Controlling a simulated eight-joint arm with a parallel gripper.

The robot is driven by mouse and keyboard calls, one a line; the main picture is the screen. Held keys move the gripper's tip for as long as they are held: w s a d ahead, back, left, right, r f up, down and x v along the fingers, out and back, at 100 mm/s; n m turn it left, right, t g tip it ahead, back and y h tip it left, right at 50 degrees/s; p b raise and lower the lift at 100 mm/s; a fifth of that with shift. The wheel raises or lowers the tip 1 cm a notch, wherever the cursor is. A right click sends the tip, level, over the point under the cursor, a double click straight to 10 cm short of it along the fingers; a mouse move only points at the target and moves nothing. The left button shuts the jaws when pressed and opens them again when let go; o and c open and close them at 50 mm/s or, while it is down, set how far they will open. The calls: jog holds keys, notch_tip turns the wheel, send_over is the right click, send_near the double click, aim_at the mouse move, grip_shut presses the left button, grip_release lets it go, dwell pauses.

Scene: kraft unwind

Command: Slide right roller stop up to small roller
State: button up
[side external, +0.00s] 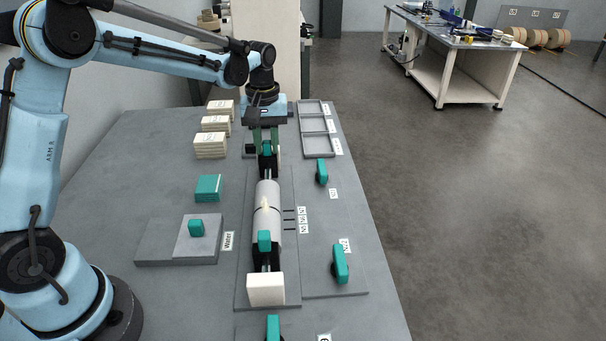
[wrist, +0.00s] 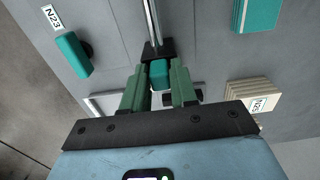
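A pale roller (side external: 267,200) with a dark seam lies lengthwise on a thin metal rod (wrist: 152,22). A black roller stop (side external: 268,163) with a teal knob (wrist: 160,75) sits on the rod at the roller's far end, with a short piece of bare rod between them. Another black stop with a teal knob (side external: 264,240) is at the near end. My gripper (side external: 266,143) is low over the far stop. Its green fingers (wrist: 160,80) stand on either side of the knob, close to it; I cannot tell whether they touch it. The roller is not clear in the wrist view.
A white block (side external: 265,289) stands at the rod's near end. Teal handles (side external: 321,172) (side external: 340,264) lie to the right. Cream stacks (side external: 210,146), a teal block (side external: 208,188) and a grey plate (side external: 165,252) are left. A grey divided tray (side external: 316,128) lies at the back right.

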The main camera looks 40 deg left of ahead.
aim_at(266, 152)
grip_shut()
jog(key=shift+s+d, duration=1.45)
jog(key=shift+o, duration=2.1)
grip_release()
notch_tip(266, 152, up, 12)
